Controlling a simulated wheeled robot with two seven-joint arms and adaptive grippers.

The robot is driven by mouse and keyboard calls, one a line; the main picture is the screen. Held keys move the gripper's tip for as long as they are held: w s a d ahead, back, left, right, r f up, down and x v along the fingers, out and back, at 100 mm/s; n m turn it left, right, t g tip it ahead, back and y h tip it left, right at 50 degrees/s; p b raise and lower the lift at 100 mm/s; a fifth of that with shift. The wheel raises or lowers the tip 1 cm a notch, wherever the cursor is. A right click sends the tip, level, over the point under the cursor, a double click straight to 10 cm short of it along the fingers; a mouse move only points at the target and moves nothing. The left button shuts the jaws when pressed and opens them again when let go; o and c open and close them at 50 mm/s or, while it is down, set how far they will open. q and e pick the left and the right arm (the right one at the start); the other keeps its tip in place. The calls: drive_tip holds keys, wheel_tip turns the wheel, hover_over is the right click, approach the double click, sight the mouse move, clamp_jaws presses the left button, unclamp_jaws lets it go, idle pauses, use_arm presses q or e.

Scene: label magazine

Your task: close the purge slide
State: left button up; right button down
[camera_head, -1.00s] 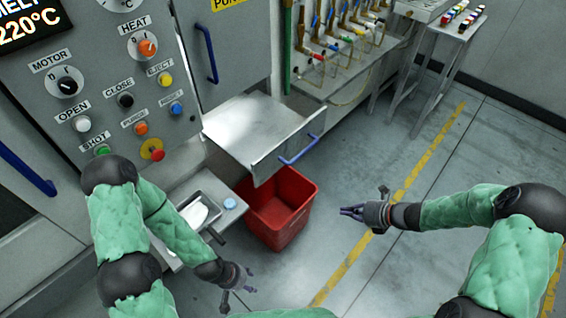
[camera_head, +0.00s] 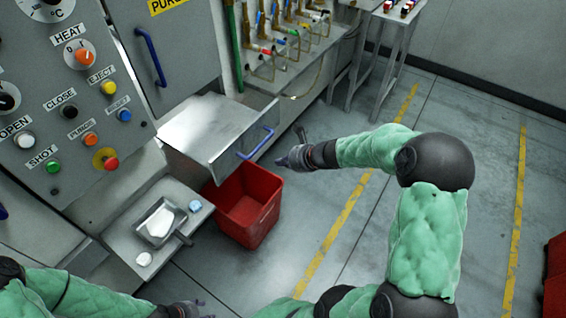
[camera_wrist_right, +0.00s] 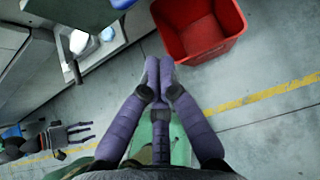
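The purge slide (camera_head: 212,128) is a grey metal drawer standing out from the machine, above a red bin, with a blue bar handle (camera_head: 255,143) on its front. My right gripper (camera_head: 281,161) is just right of and slightly below the handle in the head view, apart from it. In the right wrist view its purple fingers (camera_wrist_right: 160,66) come together at the tips with nothing between them. The slide and handle are not clear in that view. My left gripper (camera_head: 192,309) is partly cut off at the head view's bottom edge; its fingers look spread in the wrist view (camera_wrist_right: 78,133).
The red bin (camera_head: 264,222) stands on the floor under the slide. A small side table (camera_head: 118,238) holds a metal tray (camera_head: 148,240) and a blue-topped item (camera_head: 195,205). The control panel (camera_head: 40,120) is at left. Open floor lies right of the bin.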

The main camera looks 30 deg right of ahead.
use_arm(q)
drive_tip(key=shift+f+b, duration=1.2)
drive_tip(key=shift+f, duration=0.3)
use_arm(e)
drive_tip(key=w+a+f, duration=0.3)
drive_tip(key=w, duration=0.4)
drive_tip(key=shift+w, duration=0.25)
use_arm(q)
drive_tip(key=shift+r, duration=0.1)
use_arm(e)
drive_tip(key=shift+w+a, duration=0.15)
